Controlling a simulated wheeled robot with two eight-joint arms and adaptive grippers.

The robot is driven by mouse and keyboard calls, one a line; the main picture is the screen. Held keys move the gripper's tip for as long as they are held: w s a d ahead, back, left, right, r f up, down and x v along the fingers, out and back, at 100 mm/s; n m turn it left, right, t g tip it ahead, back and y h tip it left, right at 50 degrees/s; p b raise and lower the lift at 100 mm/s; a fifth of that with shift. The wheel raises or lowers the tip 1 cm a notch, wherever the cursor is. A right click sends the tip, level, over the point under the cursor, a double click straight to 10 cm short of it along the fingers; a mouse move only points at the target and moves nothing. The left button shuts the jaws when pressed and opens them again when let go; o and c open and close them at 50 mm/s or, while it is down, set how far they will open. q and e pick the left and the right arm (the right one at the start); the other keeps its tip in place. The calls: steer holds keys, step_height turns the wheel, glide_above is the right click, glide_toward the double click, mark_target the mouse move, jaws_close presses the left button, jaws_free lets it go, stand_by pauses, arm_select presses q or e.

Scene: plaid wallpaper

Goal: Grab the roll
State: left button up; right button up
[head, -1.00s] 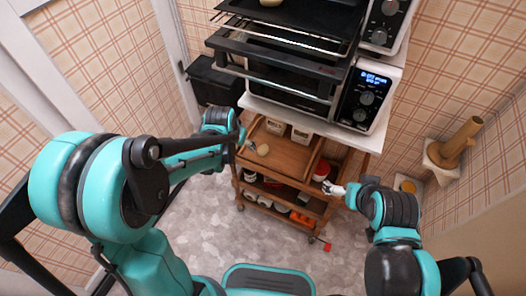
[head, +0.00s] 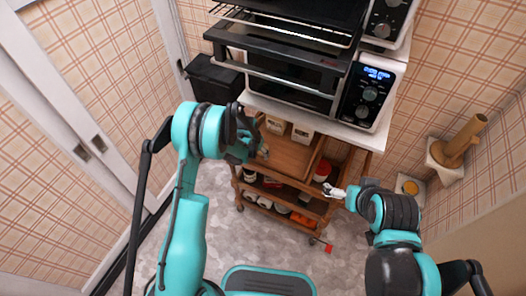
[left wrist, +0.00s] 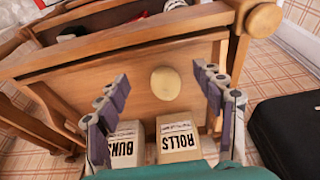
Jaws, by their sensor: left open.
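The roll (left wrist: 165,83), a small round beige bun, lies on the wooden tray top of the cart (head: 290,157). In the left wrist view it appears between the two fingers of my left gripper (left wrist: 160,76), which is open with nothing held. In the head view my left gripper (head: 262,153) is over the cart's left part, and the roll is hidden behind it. Two boxes marked BUNS (left wrist: 125,145) and ROLLS (left wrist: 178,138) stand at the tray's edge. My right gripper (head: 335,191) is beside the cart's right side; its opening is too small to judge.
A black bin (head: 213,78) is at the left. The cart's lower shelves hold several items.

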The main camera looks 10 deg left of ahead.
arm_select(q)
steer(key=w, duration=0.2)
steer(key=w+d, duration=0.1)
steer(key=w, duration=0.1)
steer(key=shift+w+d+b, duration=0.2)
steer(key=shift+b, duration=0.2)
steer(key=b+x, duration=0.2)
steer(key=x, duration=0.3)
steer(key=shift+w, duration=0.15)
steer(key=c, duration=1.3)
